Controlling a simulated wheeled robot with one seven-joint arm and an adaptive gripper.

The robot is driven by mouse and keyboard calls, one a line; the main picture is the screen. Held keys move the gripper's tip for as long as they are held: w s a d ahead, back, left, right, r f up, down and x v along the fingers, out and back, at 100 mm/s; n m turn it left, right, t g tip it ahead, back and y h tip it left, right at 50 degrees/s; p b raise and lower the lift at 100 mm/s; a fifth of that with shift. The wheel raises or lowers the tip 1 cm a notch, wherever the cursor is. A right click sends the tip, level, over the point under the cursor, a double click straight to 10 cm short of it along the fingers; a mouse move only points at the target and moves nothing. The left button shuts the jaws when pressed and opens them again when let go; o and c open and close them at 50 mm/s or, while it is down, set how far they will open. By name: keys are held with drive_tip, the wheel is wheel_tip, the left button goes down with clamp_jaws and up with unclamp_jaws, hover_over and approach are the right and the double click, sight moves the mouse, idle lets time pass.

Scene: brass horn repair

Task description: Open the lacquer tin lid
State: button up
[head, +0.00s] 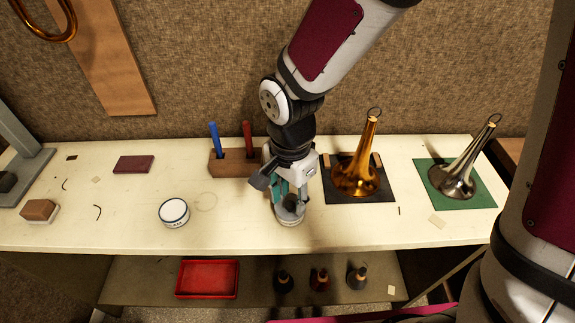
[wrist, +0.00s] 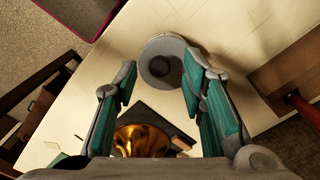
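A round tin (head: 290,221) with a grey top stands near the front edge of the table, directly under my gripper (head: 284,198). I see no finger closed on the knob, and the gripper is empty. In the head view the gripper hides much of the lid.
A white, blue-rimmed round tin (head: 173,213) stands to the left. A wooden block (head: 228,163) with blue and red tools is behind. A brass horn bell (head: 357,178) and a silvery bell (head: 457,178) stand to the right. A red tray (head: 207,279) lies on the lower shelf.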

drive_tip(key=shift+f, duration=0.5)
clamp_jaws()
